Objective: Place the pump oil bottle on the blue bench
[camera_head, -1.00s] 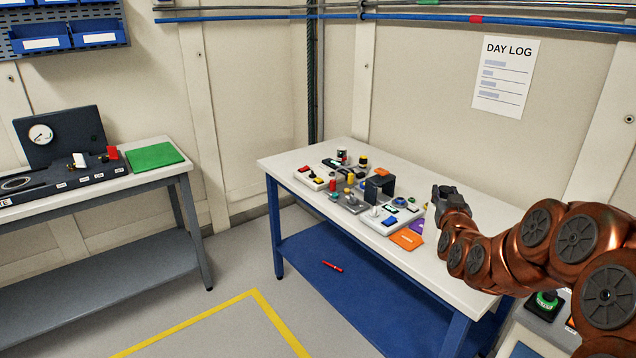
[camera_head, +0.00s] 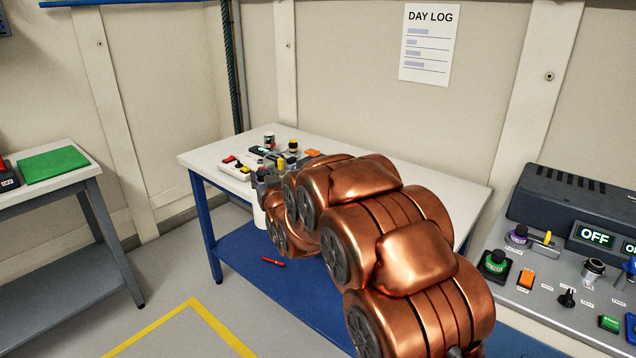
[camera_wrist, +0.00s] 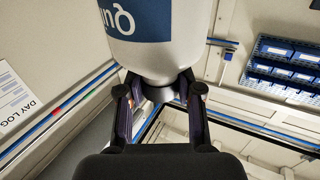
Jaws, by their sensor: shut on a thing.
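The pump oil bottle (camera_wrist: 158,45) is white with a blue label whose few visible letters are upside down. My gripper (camera_wrist: 158,95) is shut on its narrow neck in the wrist view. In the head view my gripper (camera_head: 267,182) is partly hidden by my copper arm, and a white strip of the bottle (camera_head: 259,214) shows below it. The bottle overlaps the front edge of the blue bench (camera_head: 222,160), which has a white top and blue legs. I cannot tell whether the bottle is over the top or in front of it.
Several control boxes (camera_head: 236,168) crowd the bench's back left. My arm hides much of the top; its right part (camera_head: 455,185) looks bare. A red pen-like object (camera_head: 273,261) lies on the blue lower shelf. A grey control console (camera_head: 560,285) stands at right, a grey bench (camera_head: 85,170) at left.

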